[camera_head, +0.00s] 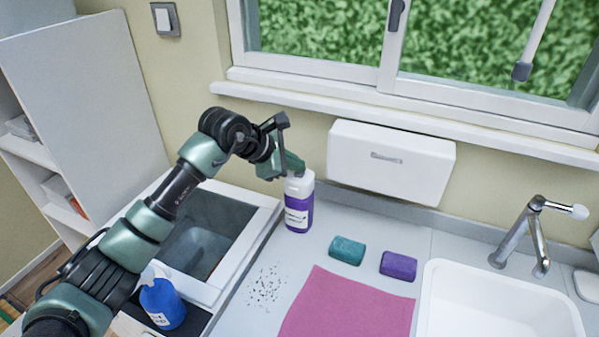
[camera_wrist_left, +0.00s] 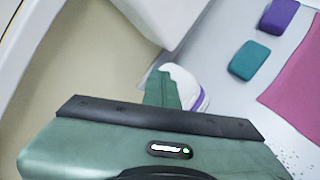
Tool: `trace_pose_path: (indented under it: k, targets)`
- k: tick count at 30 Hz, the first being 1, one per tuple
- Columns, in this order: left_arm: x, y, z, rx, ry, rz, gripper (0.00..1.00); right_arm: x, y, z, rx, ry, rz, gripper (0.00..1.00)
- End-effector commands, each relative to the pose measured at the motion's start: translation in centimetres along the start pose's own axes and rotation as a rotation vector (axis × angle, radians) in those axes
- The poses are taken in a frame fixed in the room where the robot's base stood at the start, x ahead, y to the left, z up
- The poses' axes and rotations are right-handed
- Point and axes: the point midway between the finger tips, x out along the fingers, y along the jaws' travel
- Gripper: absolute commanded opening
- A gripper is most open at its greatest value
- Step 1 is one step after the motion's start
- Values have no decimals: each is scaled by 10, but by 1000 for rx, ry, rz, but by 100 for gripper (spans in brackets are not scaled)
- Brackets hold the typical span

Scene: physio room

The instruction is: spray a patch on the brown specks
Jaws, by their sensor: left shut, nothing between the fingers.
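A patch of small dark specks (camera_head: 264,287) lies on the grey counter, left of the pink cloth; a few specks (camera_wrist_left: 293,160) show at the right of the left wrist view. A bottle with a purple lower part (camera_head: 298,212) and a white top stands upright behind them, by the wall. My left gripper (camera_head: 294,163) is shut and empty, right at the bottle's white top; I cannot tell whether it touches. In the left wrist view the green finger (camera_wrist_left: 160,88) partly hides the bottle's white top (camera_wrist_left: 187,86). A blue bottle (camera_head: 162,302) stands at lower left. My right gripper is out of view.
A teal block (camera_head: 347,250) and a purple block (camera_head: 398,265) lie behind the pink cloth (camera_head: 350,308). A white sink (camera_head: 500,305) with a tap (camera_head: 530,235) is at right. A white wall box (camera_head: 390,160) hangs close behind. An open bin (camera_head: 205,240) is at left.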

Motion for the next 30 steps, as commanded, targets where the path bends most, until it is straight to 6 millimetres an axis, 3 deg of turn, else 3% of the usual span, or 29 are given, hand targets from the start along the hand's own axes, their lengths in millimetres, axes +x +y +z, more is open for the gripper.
trace_pose_path:
  k: [30]
  targets:
    - [-6, 5, 4, -1, 1, -1, 0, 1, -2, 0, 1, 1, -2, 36]
